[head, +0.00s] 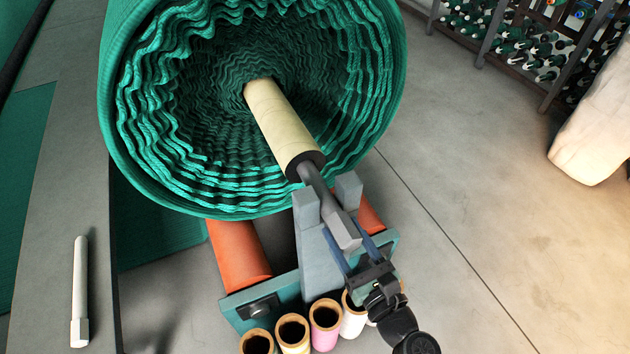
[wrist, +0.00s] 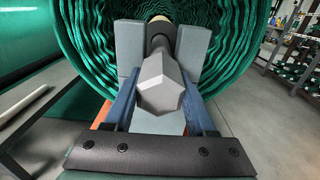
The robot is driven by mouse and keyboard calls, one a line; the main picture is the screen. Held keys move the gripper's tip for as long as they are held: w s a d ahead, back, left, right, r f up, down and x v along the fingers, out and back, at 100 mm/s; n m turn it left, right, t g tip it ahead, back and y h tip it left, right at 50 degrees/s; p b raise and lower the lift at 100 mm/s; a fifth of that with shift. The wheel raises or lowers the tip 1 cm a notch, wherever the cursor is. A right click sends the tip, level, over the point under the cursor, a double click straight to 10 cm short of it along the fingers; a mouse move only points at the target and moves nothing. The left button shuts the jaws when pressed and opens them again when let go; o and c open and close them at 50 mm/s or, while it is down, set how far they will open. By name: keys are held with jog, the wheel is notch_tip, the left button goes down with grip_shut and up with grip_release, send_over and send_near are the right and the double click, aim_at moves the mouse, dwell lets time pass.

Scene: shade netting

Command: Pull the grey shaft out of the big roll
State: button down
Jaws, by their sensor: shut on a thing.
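The big roll (head: 385,60) of green netting fills the top of the head view, its wavy layered end facing me. A cream core tube (head: 280,115) sticks out of its middle. The grey shaft (head: 316,183) comes out of the tube's dark end and passes between two uprights of a grey support (head: 313,245). Its faceted grey head (head: 345,234) is between the fingers of my gripper (head: 356,252), which is shut on it. In the wrist view the shaft head (wrist: 160,85) sits between my two blue fingers. The shaft's far part is hidden inside the tube.
Orange rollers (head: 238,252) in a teal frame (head: 235,305) lie under the roll. Several open tubes (head: 325,322) stand in front of the frame. A pale shaft-like bar (head: 80,290) lies on the grey bench at left.

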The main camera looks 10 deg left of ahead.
jog(key=shift+r, duration=0.25)
